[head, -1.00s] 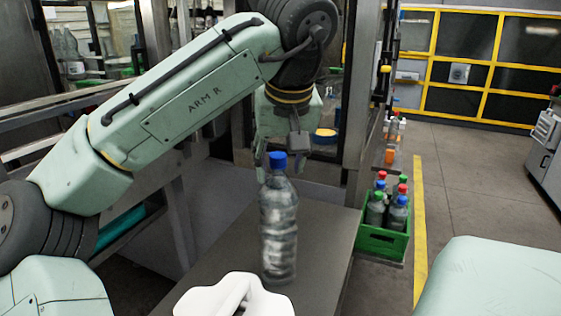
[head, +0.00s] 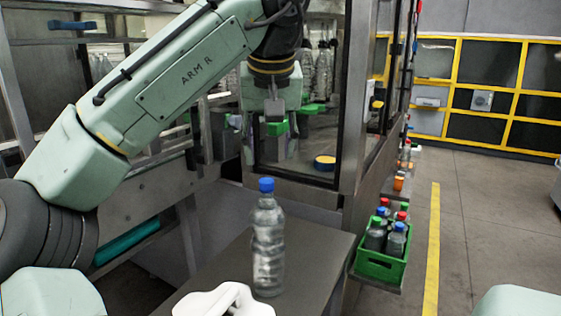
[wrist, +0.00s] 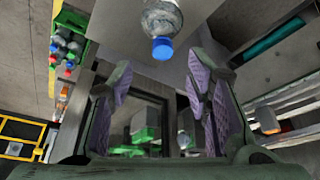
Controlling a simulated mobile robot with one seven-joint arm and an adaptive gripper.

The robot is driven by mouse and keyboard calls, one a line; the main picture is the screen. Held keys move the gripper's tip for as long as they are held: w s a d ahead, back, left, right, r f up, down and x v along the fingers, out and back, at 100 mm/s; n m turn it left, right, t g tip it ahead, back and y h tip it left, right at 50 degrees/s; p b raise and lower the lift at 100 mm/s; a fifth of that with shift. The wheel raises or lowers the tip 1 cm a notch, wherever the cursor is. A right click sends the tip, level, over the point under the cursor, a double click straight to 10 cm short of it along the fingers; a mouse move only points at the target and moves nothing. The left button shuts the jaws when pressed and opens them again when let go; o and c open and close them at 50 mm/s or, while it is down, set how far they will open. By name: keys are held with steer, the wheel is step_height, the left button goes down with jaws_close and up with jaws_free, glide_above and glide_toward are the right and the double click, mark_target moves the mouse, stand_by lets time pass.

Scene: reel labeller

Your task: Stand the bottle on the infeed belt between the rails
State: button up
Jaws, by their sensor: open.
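The clear bottle with a blue cap (head: 268,245) stands upright on a dark grey table top (head: 215,265) in the head view. In the wrist view its blue cap (wrist: 162,47) and upper body show at the top, between and beyond the fingers. My gripper (head: 268,145) is open and empty, above the bottle and apart from it. Its spread purple-padded fingers (wrist: 160,80) fill the middle of the wrist view. Metal rails of the machine (head: 170,140) run at the left, partly behind my arm. I cannot make out the infeed belt surface clearly.
A green crate (head: 380,268) of capped bottles is right of the table. A glazed machine cabinet with a steel post (head: 352,130) rises behind. Open floor with a yellow line lies at the right.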

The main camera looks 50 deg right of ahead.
steer(key=shift+s+a+r, duration=0.1)
steer(key=shift+a+r, duration=0.05)
steer(key=shift+r, duration=0.3)
